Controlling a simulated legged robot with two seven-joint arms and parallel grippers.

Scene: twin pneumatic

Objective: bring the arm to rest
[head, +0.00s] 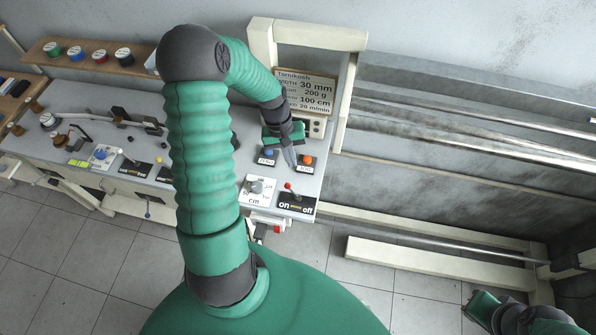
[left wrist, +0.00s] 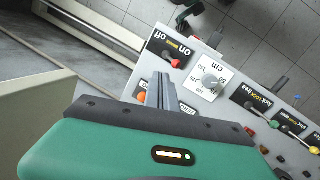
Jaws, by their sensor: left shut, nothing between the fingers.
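My left arm (head: 203,150) reaches up from the bottom and bends over to the panel. My left gripper (head: 290,160) points down just above the bench panel, between the blue button (head: 268,153) and the orange button (head: 306,159). Its fingers are shut and empty. In the left wrist view the shut fingers (left wrist: 165,92) stand over the panel, near the cm dial (left wrist: 211,82) and the on/off switch (left wrist: 174,60). Whether the fingertips touch the panel I cannot tell. Part of my right arm (head: 515,315) shows at the lower right; its gripper jaws cannot be made out.
The on/off switch (head: 297,203) and cm dial (head: 256,187) sit at the panel's front. A sign board (head: 305,90) stands behind. More switches line the bench (head: 95,125) to the left. Metal rails (head: 480,110) run along the wall at right. Tiled floor lies in front.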

